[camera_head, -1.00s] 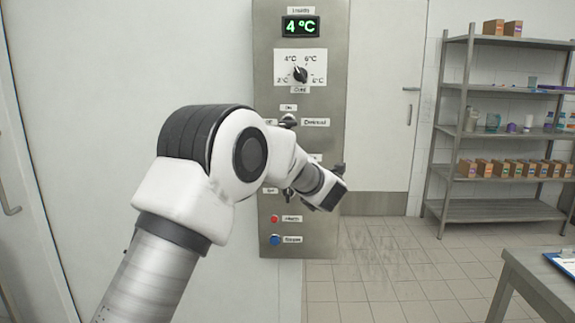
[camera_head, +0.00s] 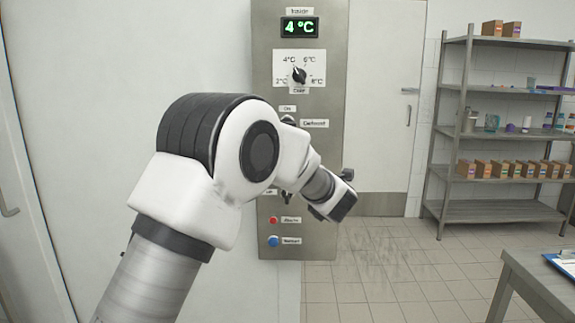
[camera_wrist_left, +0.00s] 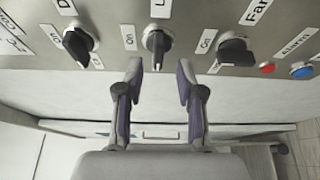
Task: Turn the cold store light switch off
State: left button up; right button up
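The steel control panel (camera_head: 322,150) hangs on the white wall in the head view. The light switch, a black knob (camera_wrist_left: 157,45) under a label starting with "L", is the middle of three knobs in the left wrist view, its pointer running roughly up and down the picture. "On" is printed to its left. My left gripper (camera_wrist_left: 160,76) is open and empty, its fingers apart just below this knob and lined up with it. I cannot tell whether they touch it. In the head view my arm hides the light switch and most of the gripper. My right gripper is not in view.
The "D" knob (camera_wrist_left: 78,44) and the Fan knob (camera_wrist_left: 235,52) flank the light switch. A red button (camera_head: 273,219) and a blue button (camera_head: 273,241) sit low on the panel. Shelves (camera_head: 500,130) stand at right.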

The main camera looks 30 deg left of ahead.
pick_arm(q)
jog(key=v, duration=0.8)
